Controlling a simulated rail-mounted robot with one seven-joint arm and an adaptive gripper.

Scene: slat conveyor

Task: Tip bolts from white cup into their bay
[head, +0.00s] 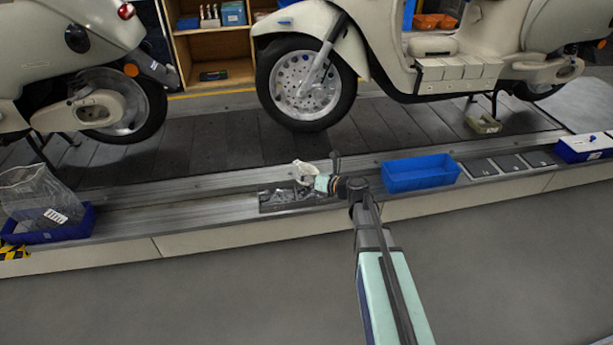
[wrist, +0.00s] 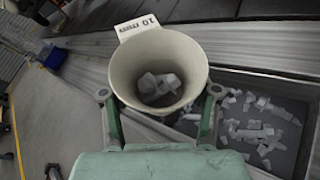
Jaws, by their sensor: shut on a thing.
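The white cup (wrist: 124,82) is held between the two fingers of my gripper (wrist: 160,96) in the wrist view. Its mouth faces the wrist camera, and several grey bolts (wrist: 160,86) lie inside. In the head view the cup (head: 304,170) is small, at the end of my gripper (head: 322,183), above the shallow dark bay (head: 268,208) in the ledge. The bay also shows at the right of the wrist view (wrist: 262,86), with several loose bolts (wrist: 254,131) scattered in it. The cup's exact tilt is hard to tell.
A blue bin (head: 420,174) stands right of the bay, with shallow grey compartments (head: 505,163) beyond it. A blue tray (head: 50,232) with a clear bag is at far left. A cream scooter (head: 440,70) stands on the slats behind. A white label (wrist: 138,27) shows beyond the cup's rim.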

